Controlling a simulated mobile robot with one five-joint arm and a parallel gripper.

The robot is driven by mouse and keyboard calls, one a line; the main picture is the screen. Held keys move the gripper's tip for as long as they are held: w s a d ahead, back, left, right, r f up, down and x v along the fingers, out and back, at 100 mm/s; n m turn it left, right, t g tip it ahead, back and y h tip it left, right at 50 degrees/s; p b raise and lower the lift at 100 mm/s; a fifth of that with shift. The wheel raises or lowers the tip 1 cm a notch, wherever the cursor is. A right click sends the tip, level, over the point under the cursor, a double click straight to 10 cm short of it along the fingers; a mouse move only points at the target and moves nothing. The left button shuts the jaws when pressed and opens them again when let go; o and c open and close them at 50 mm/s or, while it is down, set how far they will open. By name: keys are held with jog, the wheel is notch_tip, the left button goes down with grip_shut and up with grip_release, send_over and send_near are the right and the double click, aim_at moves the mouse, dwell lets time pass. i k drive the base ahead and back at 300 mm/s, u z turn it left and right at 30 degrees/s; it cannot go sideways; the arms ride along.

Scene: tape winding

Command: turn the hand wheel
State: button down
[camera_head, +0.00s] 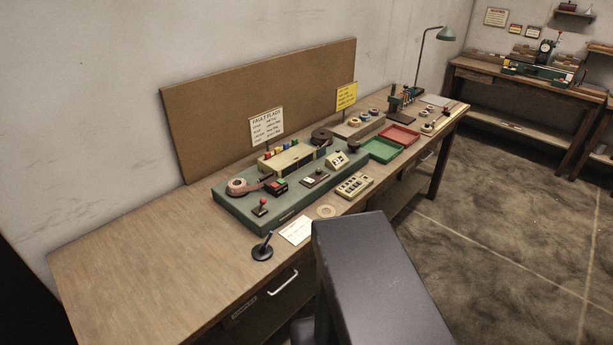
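A green tape-winding machine base (232,206) lies along the workbench. A reel with brownish tape (237,187) is on its left end, and the tape runs to the right. A dark round reel (322,136) sits at its back right. A small dark round part (353,146) stands at its right end; it may be the hand wheel, but it is too small to tell. My gripper is not in view. A dark grey block in the front centre, likely part of my own body, hides some of the bench's front edge.
A red-knobbed lever (261,204), a keypad box (354,186), a green tray (384,150) and a red tray (400,135) are on or near the base. A dark stand with a blue stick (262,249) is at the front. The bench's left part (140,255) is clear.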

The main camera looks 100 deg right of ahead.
aim_at(354, 144)
jog(key=u, duration=0.45)
jog(key=k, duration=0.1)
jog(key=z, duration=2.1)
jog(key=k, duration=1.65)
jog(key=z, duration=1.1)
jog(key=i, duration=1)
jog(key=z, duration=0.05)
